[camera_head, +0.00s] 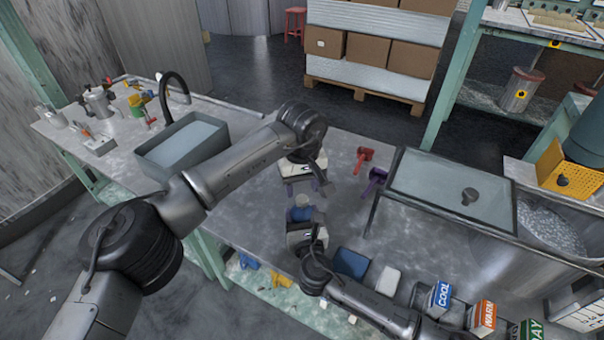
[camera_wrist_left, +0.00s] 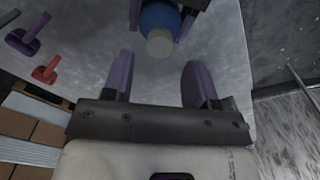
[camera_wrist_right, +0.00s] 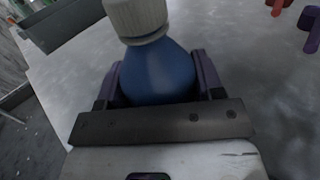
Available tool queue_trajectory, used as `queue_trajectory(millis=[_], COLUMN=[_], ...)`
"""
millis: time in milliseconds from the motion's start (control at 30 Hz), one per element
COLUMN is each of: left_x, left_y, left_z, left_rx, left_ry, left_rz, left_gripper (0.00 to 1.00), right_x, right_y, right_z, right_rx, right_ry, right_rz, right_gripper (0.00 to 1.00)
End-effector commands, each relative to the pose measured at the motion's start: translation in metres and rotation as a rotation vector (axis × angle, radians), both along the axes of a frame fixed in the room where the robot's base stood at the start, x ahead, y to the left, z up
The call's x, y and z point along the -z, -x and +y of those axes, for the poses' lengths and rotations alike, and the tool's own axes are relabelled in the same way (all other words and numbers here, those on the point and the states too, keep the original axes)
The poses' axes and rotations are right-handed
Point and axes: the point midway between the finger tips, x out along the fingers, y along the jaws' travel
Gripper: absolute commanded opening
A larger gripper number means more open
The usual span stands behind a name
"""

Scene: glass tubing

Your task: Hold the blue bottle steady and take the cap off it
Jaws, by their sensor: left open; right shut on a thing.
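The blue bottle (camera_wrist_right: 158,75) stands between the purple fingers of my right gripper (camera_wrist_right: 160,85), which is shut on its body. Its pale ribbed cap (camera_wrist_right: 138,18) sits on the neck.
A red tool (camera_head: 363,157) and a purple tool (camera_head: 375,179) lie right of the grippers. A grey basin (camera_head: 150,165) stands left. A blue block (camera_head: 351,263) and a white block (camera_head: 387,281) sit at the front. A raised glass-topped tank (camera_head: 450,185) is on the right.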

Motion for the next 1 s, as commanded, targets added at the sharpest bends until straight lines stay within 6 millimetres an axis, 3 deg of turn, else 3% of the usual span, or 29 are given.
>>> queue_trajectory(millis=[300, 733, 1000], left_x=[0.033, 0.039, 0.039], left_y=[0.000, 0.000, 0.000], left_z=[0.000, 0.000, 0.000], left_rx=[-0.001, -0.001, -0.001], left_ry=[0.000, 0.000, 0.000], left_rz=[0.001, 0.000, 0.000], left_gripper=[0.53, 0.53, 0.28], right_x=[0.001, 0.001, 0.001], right_y=[0.000, 0.000, 0.000], right_z=[0.000, 0.000, 0.000], right_rx=[0.000, 0.000, 0.000], right_ry=[0.000, 0.000, 0.000], right_rz=[0.002, 0.002, 0.002], right_gripper=[0.00, 0.00, 0.00])
